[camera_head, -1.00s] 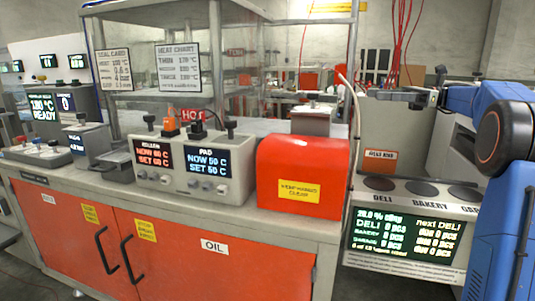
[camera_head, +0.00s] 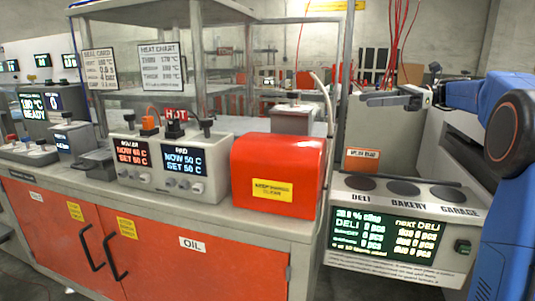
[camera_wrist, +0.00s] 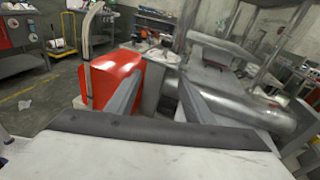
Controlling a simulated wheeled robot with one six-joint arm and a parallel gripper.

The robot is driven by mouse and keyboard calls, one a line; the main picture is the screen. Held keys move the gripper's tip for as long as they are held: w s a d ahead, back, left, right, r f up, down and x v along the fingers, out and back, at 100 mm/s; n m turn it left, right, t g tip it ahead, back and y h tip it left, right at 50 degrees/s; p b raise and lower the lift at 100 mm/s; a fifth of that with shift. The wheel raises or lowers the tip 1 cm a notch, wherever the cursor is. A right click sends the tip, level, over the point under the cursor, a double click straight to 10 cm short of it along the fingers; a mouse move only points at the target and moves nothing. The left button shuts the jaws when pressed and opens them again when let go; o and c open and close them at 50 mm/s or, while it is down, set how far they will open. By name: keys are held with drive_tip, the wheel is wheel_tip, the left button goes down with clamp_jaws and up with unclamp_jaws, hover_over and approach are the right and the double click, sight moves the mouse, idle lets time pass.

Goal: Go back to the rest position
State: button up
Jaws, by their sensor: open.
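My gripper (camera_head: 378,101) is at the right of the head view, held level in the air on my blue arm, above the panel with the dark round openings. In the wrist view my gripper (camera_wrist: 150,95) shows its two grey fingers spread apart with nothing between them. The red box (camera_head: 278,172) with a yellow label stands at the right end of the counter, left of my gripper and apart from it. The red box also shows in the wrist view (camera_wrist: 112,78), beyond the left finger.
The DELI, BAKERY, GARAGE panel (camera_head: 402,200) has dark openings and a lit screen (camera_head: 388,231). A two-display controller (camera_head: 165,165) stands on the counter (camera_head: 100,180). A metal-framed cabinet (camera_head: 200,60) rises behind it. A pale hose (camera_head: 322,95) stands up behind the red box.

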drive_tip(key=s+a+f+n+t+h, duration=0.1)
drive_tip(key=s+a+f+n+h, duration=0.3)
drive_tip(key=s+f, duration=0.45)
drive_tip(key=s+a+f+n+h, duration=0.1)
drive_tip(key=s+a+f+h, duration=0.45)
drive_tip(key=s, duration=0.55)
drive_tip(key=s+d+f+n+t+h, duration=0.1)
drive_tip(key=s+d+f+n+h, duration=0.2)
drive_tip(key=s+f+n, duration=0.3)
drive_tip(key=s+d+f+n+t+h, duration=0.2)
drive_tip(key=s+f+n, duration=0.4)
drive_tip(key=s+f, duration=0.9)
drive_tip(key=shift+s+d+f+n+h, duration=0.25)
drive_tip(key=shift+d+f+n+h, duration=0.15)
drive_tip(key=shift+d+h, duration=0.5)
drive_tip(key=shift+a, duration=0.15)
